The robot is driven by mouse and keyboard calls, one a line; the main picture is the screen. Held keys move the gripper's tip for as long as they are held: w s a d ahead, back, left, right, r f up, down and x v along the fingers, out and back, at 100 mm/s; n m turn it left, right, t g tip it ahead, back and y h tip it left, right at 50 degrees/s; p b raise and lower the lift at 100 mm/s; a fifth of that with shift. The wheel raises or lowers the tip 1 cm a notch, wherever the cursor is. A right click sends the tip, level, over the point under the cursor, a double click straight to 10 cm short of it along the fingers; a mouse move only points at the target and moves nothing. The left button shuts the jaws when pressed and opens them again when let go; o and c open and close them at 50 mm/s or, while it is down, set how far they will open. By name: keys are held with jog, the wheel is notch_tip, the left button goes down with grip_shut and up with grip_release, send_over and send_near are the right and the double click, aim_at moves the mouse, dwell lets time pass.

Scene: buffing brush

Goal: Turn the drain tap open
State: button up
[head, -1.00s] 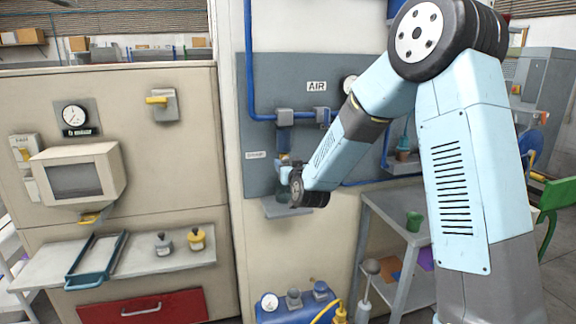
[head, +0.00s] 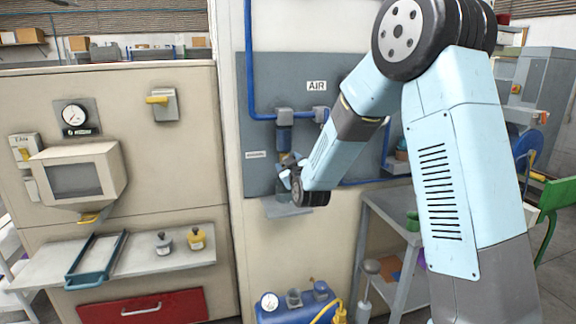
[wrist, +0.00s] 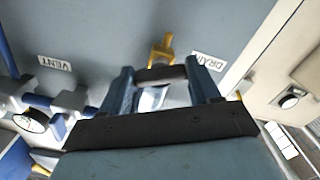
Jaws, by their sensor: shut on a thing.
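My gripper (head: 289,172) is at the grey air panel (head: 345,100), just below the blue pipework. In the wrist view my gripper (wrist: 160,80) has a blue finger on each side of a short dark bar and is shut on it. This bar looks like the handle of the drain tap (wrist: 160,74). A yellow piece (wrist: 161,50) shows just beyond it, close to the DRAIN label (wrist: 207,62). In the head view the hand hides most of the tap, and its turn angle is hard to tell.
Blue pipe (head: 249,70) runs around the panel. A small grey ledge (head: 285,207) lies below the hand. A grey bench (head: 375,205) stands right of it, partly behind my arm. A blue unit (head: 295,311) sits below. The cream cabinet (head: 150,230) is at the left.

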jog(key=shift+a, duration=0.1)
dwell(0.5)
jog(key=o, duration=1.1)
jog(key=shift+c, duration=0.2)
jog(key=v, duration=1.4)
jog(key=shift+w, duration=0.1)
